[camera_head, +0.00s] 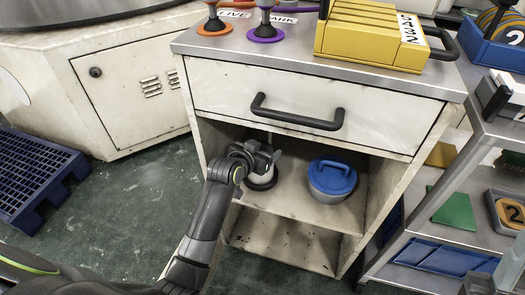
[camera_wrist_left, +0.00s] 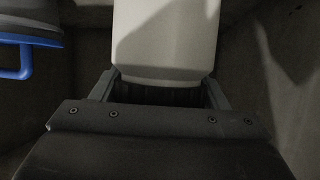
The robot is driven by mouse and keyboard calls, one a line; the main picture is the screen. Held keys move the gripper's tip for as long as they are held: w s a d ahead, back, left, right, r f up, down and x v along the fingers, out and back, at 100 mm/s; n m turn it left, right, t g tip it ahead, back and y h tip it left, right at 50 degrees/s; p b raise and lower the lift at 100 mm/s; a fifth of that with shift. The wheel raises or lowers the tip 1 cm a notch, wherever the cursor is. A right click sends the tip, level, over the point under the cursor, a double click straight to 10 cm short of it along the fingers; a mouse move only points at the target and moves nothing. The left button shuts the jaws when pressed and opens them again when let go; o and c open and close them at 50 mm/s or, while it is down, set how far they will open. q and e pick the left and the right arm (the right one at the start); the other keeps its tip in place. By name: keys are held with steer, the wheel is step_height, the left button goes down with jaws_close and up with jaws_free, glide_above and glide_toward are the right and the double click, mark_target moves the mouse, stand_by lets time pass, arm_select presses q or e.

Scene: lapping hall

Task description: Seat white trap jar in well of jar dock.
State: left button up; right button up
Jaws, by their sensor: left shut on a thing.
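The white trap jar (camera_head: 264,173) is on the open shelf of the cabinet, mostly hidden behind my left gripper (camera_head: 262,158). In the left wrist view the pale jar (camera_wrist_left: 166,35) fills the space between the fingers of my left gripper (camera_wrist_left: 160,90), which is shut on it. A dark round ring (camera_head: 262,185), which looks like the jar dock, shows around the jar's foot on the shelf. I cannot tell whether the jar's bottom is down in the well. My right gripper is not clearly seen.
A pot with a blue handled lid (camera_head: 332,177) stands to the right on the same shelf. The closed drawer (camera_head: 310,112) with a black handle is just above the opening. The cabinet's side walls bound the shelf. A grey rack (camera_head: 455,165) stands at the right.

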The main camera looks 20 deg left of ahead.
stand_by(0.3)
arm_select(q)
steer(key=shift+f, duration=0.15)
steer(key=o, duration=1.4)
